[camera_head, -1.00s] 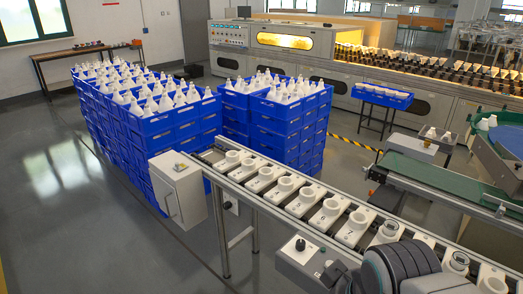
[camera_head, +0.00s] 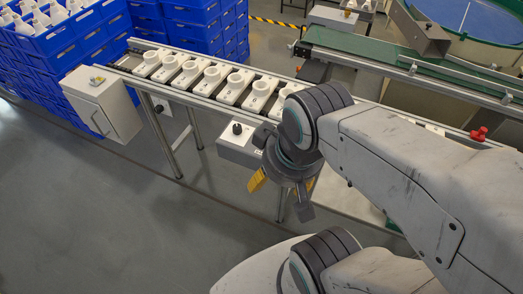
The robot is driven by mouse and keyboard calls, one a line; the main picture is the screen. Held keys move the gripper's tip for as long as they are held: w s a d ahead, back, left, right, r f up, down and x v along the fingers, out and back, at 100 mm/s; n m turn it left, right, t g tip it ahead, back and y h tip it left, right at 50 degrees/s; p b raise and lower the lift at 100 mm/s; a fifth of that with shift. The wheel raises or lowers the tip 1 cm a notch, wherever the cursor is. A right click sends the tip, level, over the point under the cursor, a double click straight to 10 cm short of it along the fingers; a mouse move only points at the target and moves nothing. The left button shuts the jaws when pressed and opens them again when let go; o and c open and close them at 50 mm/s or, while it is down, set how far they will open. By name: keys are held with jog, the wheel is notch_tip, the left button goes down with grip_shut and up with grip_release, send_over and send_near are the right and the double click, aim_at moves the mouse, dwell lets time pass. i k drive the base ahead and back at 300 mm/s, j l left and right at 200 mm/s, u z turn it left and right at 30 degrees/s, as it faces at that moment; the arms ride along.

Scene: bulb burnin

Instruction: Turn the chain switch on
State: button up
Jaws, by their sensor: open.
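A light grey control box (camera_head: 243,150) is fixed to the near side of the conveyor. A black rotary knob (camera_head: 237,128) stands up on its top face; it looks like the chain switch, but its set position is too small to read. My gripper (camera_head: 280,196) hangs in front and to the right of this box, pointing down, with yellow and dark fingers apart and nothing between them. It appears clear of the knob. My gripper and wrist cover the right end of the box.
The conveyor (camera_head: 147,77) carries a row of white blocks with round sockets. A white cabinet (camera_head: 102,105) hangs at its left end. Blue crates (camera_head: 75,47) are stacked behind. A red fitting (camera_head: 478,133) is at the right. The grey floor (camera_head: 110,220) at the left front is clear.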

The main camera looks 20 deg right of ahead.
aim_at(237, 129)
jog(key=i+j+u, duration=0.2)
jog(key=i+u, duration=0.25)
jog(key=i+j+u, duration=0.1)
jog(key=i+u, duration=0.15)
jog(key=u, duration=0.2)
jog(key=i+l+u, duration=0.1)
jog(key=i+u, duration=0.3)
